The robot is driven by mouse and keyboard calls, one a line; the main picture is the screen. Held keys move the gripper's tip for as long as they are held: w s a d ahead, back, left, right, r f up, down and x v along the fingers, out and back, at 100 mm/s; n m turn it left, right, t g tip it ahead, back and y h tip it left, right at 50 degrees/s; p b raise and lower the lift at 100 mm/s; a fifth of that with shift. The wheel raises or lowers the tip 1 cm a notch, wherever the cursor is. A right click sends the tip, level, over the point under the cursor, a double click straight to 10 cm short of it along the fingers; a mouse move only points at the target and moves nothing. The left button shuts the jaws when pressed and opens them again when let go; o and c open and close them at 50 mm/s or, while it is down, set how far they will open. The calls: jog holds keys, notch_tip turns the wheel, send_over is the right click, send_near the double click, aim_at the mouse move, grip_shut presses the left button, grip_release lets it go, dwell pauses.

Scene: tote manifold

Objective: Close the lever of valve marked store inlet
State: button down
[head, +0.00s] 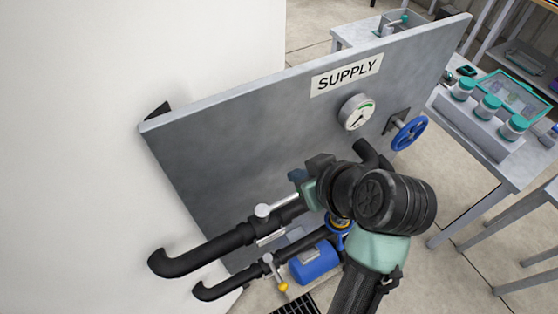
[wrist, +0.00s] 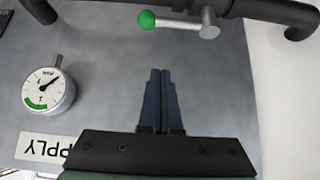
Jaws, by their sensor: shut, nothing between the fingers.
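A lever valve sits on the upper black pipe. Its pale hub (head: 262,211) and rod show in the head view, and its lever (wrist: 180,23) with a green ball knob shows in the wrist view. The lever lies roughly along the pipe. A second lever with a yellow knob (head: 282,287) hangs from the lower pipe, pointing down across it. No store inlet marking is readable, so I cannot tell which valve bears it. My gripper (wrist: 161,72) is shut and empty, in front of the panel, its tips apart from the green knob in the wrist view. My arm hides part of the upper pipe.
The grey panel (head: 220,130) carries a SUPPLY label (head: 346,75), a gauge (head: 357,112) and a blue handwheel (head: 409,133). A white wall (head: 80,130) is close on the left. A bench (head: 500,165) with teal-lidded jars stands right.

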aim_at(293, 194)
jog(key=p+x, duration=0.1)
jog(key=x, duration=0.8)
jog(key=shift+s+a+f+p, duration=0.1)
jog(key=shift+f+p, duration=0.1)
jog(key=shift+p, duration=0.2)
jog(key=shift+s+d+f+p, duration=0.15)
jog(key=shift+s+d+p, duration=0.4)
jog(key=shift+s, duration=0.3)
jog(key=shift+s+d+f+p, duration=0.2)
jog(key=shift+s+d+p, duration=0.3)
jog(key=shift+s, duration=0.4)
jog(key=shift+d, duration=0.15)
